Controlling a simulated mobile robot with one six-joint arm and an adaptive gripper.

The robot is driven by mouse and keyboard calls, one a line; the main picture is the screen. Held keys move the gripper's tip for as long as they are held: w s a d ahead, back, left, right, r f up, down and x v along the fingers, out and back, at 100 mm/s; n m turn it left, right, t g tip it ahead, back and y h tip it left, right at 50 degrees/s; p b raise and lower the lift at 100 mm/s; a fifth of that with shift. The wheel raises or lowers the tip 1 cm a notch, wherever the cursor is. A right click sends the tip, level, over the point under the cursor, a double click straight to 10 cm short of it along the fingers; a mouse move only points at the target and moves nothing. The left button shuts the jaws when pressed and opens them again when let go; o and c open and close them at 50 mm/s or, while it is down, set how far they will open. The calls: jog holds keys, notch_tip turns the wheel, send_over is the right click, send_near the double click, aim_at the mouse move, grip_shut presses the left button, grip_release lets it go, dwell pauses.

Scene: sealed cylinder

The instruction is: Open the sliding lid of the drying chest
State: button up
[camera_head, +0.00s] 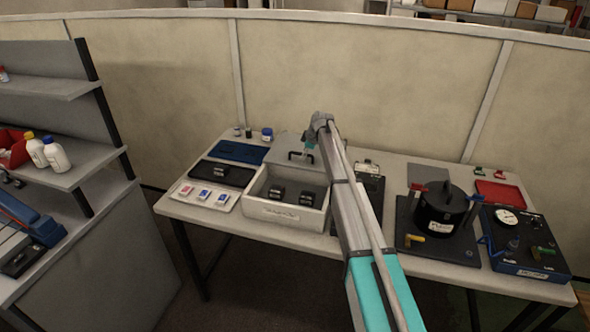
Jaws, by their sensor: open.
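The drying chest (284,213) is a pale box with a label on its front, standing on the table left of my arm. Its grey sliding lid (283,147) sits at the back and carries a dark handle (302,155). The front part of the chest is uncovered, and two black items (293,193) show inside. My gripper (311,149) is small in the picture, above and close to the handle's right end. It is open. Whether it touches the handle cannot be told. My arm hides the area right of the chest.
Left of the chest lie a dark tray (222,174), a white tray (211,202) and a blue mat (238,151). To the right stand a black cylinder (440,208) on a dark base and a gauge box (522,240). A wall panel (400,85) runs behind the table.

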jog(key=s+a, duration=0.2)
jog(key=s, duration=0.6)
jog(key=s+a, duration=0.3)
jog(key=s, duration=0.6)
jog(key=w+p+v, duration=0.1)
jog(key=p+v, duration=1.2)
jog(key=v, duration=0.1)
jog(key=s+a+f+n+t+h+b, duration=0.1)
jog(key=f+h+b, duration=0.1)
jog(key=f+b, duration=0.2)
jog(key=s+a+f+n+h+b, duration=0.1)
jog(key=f+n+h+b, duration=0.1)
jog(key=f+b, duration=0.2)
jog(key=s+a+f+n+t+h+b, duration=0.1)
jog(key=s+a+f+n+h+b, duration=0.1)
jog(key=f+b, duration=0.2)
jog(key=shift+f+t+b, duration=0.15)
jog(key=shift+t+b, duration=0.15)
jog(key=shift+b, duration=0.6)
jog(key=f+n+b, duration=0.1)
jog(key=b, duration=0.1)
jog(key=s+a+f+n+t+h+b, duration=0.1)
jog(key=b, duration=0.1)
jog(key=shift+a+h, duration=0.3)
jog(key=s+a+f+n+t+h+b, duration=0.1)
jog(key=s+a+f+n+t+b, duration=0.1)
jog(key=b, duration=0.6)
jog(key=shift+s+a+f+n+t+h, duration=0.25)
jog(key=shift+s+a+n+t+h, duration=0.2)
jog(key=shift+a+n+t, duration=0.95)
